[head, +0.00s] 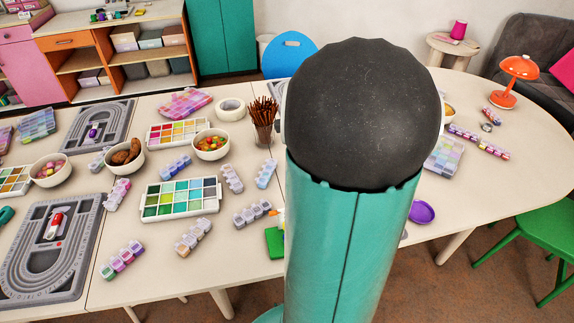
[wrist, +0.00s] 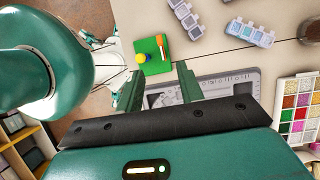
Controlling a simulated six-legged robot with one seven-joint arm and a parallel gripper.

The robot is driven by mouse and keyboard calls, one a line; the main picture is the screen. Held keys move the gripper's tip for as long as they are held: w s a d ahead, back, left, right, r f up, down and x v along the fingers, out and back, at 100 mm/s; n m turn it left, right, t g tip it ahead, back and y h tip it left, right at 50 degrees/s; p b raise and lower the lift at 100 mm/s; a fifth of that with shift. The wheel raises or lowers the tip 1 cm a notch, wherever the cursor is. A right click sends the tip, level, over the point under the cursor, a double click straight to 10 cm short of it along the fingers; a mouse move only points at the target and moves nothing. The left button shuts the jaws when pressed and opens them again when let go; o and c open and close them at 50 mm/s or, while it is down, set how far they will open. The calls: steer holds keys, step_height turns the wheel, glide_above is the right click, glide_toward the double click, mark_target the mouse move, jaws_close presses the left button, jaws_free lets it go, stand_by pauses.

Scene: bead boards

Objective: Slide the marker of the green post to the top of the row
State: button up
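My gripper (wrist: 158,80) shows in the wrist view as two green fingers standing apart, with nothing between them. In the head view it is hidden behind my own arm. Part of the green board (head: 274,243) shows in the head view beside my arm, which covers the rest. I cannot make out a green post, its marker or a row.
A grey bead board (wrist: 245,82) lies partly behind the gripper. Bead boxes (wrist: 248,34), a palette of colours (wrist: 295,110) and another palette (head: 180,213) stand nearby. Bowls (head: 211,145) and a cup of sticks (head: 263,136) stand farther back. A purple dish (head: 421,212) is at the right.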

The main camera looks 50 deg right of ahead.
mark_target(274, 212)
steer(key=x, duration=1.3)
steer(key=shift+c, duration=0.3)
jaws_close()
